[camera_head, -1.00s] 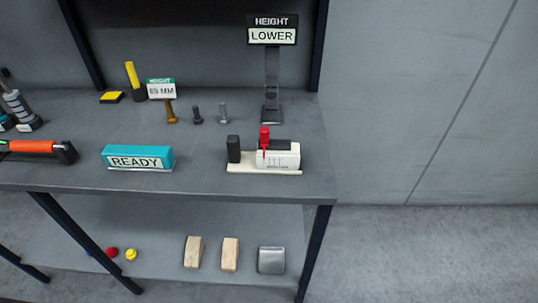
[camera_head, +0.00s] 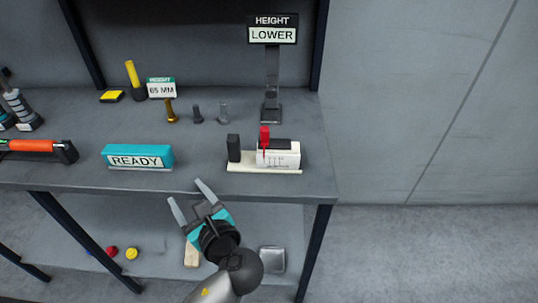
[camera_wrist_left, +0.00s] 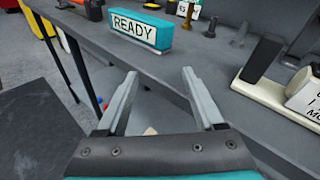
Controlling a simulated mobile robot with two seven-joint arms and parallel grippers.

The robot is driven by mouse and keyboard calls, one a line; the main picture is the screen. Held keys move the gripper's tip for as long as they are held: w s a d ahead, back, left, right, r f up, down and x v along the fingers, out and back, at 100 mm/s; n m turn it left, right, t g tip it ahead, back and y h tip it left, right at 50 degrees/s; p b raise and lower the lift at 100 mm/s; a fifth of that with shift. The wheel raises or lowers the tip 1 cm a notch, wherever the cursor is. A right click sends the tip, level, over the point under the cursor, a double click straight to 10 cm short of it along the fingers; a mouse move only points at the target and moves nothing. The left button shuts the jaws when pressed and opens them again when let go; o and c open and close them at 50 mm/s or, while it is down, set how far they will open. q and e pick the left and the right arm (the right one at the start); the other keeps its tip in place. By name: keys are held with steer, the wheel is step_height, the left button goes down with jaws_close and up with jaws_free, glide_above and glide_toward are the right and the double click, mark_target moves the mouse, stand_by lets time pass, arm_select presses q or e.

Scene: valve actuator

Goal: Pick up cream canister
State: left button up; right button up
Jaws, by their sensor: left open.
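A cream, labelled block-like or rounded body (camera_head: 280,156), which looks like the cream canister, sits on a pale base plate (camera_head: 262,170) at the workbench's front right. A red part (camera_head: 264,138) stands against it and a black block (camera_head: 234,148) stands at its left. In the left wrist view the cream body (camera_wrist_left: 305,97) is cut off by the right edge. My left gripper (camera_head: 186,190) is open and empty, in front of the bench edge, left of and nearer than the cream body. Its two fingers also show in the left wrist view (camera_wrist_left: 159,76). My right gripper is not in view.
A teal READY block (camera_head: 138,157) stands at the bench's front edge. Several bolts (camera_head: 197,114) and a HEIGHT LOWER sign (camera_head: 272,30) stand behind. The lower shelf holds a wooden block (camera_head: 192,254) and a grey metal block (camera_head: 272,259). Bench surface between READY and the base is clear.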

mark_target(230, 149)
arm_select(q)
steer(key=w+m+h, duration=0.1)
steer(key=w+d+r+m+h, duration=0.1)
steer(key=w+d+m+h, duration=0.1)
steer(key=m+h, duration=0.1)
steer(key=shift+w+r+t, duration=0.4)
steer(key=d+r+m+h, duration=0.1)
steer(key=w+d+r+m+h, duration=0.1)
steer(key=m+h, duration=0.1)
steer(key=d+r+m+h, duration=0.1)
steer(key=d, duration=0.1)
steer(key=shift+w+m+h, duration=0.25)
steer(key=shift+m+h, duration=0.05)
steer(key=shift+h, duration=0.1)
steer(key=shift+d+r+m+h, duration=0.4)
steer(key=shift+d+m+h, duration=0.05)
steer(key=shift+m+h, duration=0.05)
steer(key=shift+w+d+f, duration=0.1)
steer(key=shift+w+f, duration=0.05)
steer(key=shift+w, duration=0.35)
steer(key=x, duration=0.5)
steer(key=shift+w+d+f, duration=0.1)
steer(key=shift+w, duration=0.25)
steer(key=shift+d+x, duration=0.15)
steer(key=shift+x, duration=1.15)
steer(key=shift+d+x, duration=0.15)
steer(key=shift+x, duration=1.1)
steer(key=shift+f, duration=0.1)
steer(key=shift+c, duration=0.3)
jaws_close()
